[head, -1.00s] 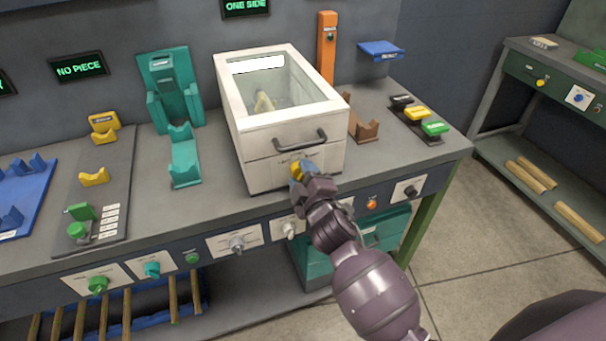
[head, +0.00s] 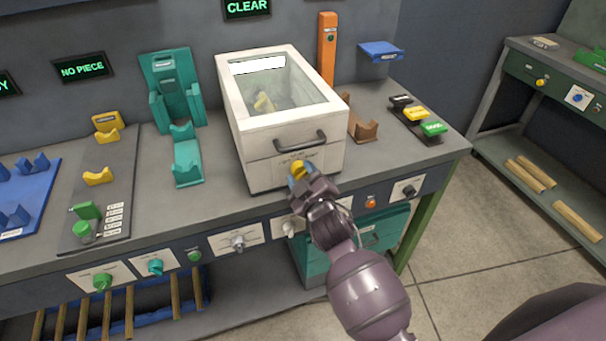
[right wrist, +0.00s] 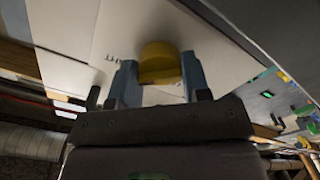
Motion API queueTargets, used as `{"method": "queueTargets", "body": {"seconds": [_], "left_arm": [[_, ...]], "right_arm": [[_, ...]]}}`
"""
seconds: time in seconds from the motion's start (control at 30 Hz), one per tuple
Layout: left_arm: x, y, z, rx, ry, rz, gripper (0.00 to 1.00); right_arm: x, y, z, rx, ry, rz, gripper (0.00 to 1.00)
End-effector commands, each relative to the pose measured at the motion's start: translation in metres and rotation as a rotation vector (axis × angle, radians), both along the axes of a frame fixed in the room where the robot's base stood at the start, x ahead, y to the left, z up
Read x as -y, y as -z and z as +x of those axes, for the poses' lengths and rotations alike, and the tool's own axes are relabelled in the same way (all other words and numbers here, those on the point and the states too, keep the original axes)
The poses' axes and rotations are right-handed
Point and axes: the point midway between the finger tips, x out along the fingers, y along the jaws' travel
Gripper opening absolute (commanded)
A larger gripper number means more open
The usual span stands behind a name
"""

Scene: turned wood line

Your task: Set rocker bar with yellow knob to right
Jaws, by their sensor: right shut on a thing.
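The yellow knob (head: 298,168) is on the lower front panel of the white box with a glass lid (head: 262,165). My right gripper (head: 301,180) is at that panel, its blue fingertips on either side of the knob and shut on it. In the right wrist view the yellow knob (right wrist: 160,60) sits between the two fingers. The bar's end stops and markings are mostly hidden by the gripper or too small to read. My left gripper is not in view.
A dark handle (head: 300,142) is just above the knob. Below, the bench front carries several knobs, among them a grey one (head: 238,243) and an orange one (head: 371,201). A screen (head: 247,8) above the box reads CLEAR. Open floor lies right of the bench.

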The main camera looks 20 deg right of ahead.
Motion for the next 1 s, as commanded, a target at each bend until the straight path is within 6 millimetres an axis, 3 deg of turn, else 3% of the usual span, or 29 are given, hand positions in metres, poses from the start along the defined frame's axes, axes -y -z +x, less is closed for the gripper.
{"method": "queueTargets", "body": {"seconds": [0.57, 0.6, 0.73, 1.0], "left_arm": [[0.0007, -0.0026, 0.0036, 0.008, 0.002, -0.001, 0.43], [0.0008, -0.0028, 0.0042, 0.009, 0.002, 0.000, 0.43], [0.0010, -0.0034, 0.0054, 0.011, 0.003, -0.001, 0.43], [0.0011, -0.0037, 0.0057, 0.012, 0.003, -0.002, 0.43]], "right_arm": [[0.0007, 0.0016, -0.0004, -0.003, 0.001, 0.016, 0.20], [0.0008, 0.0017, -0.0004, -0.003, 0.001, 0.016, 0.48], [0.0005, 0.0014, -0.0003, -0.003, 0.001, 0.016, 0.68], [0.0002, 0.0005, -0.0003, -0.002, 0.000, 0.016, 0.69]]}}
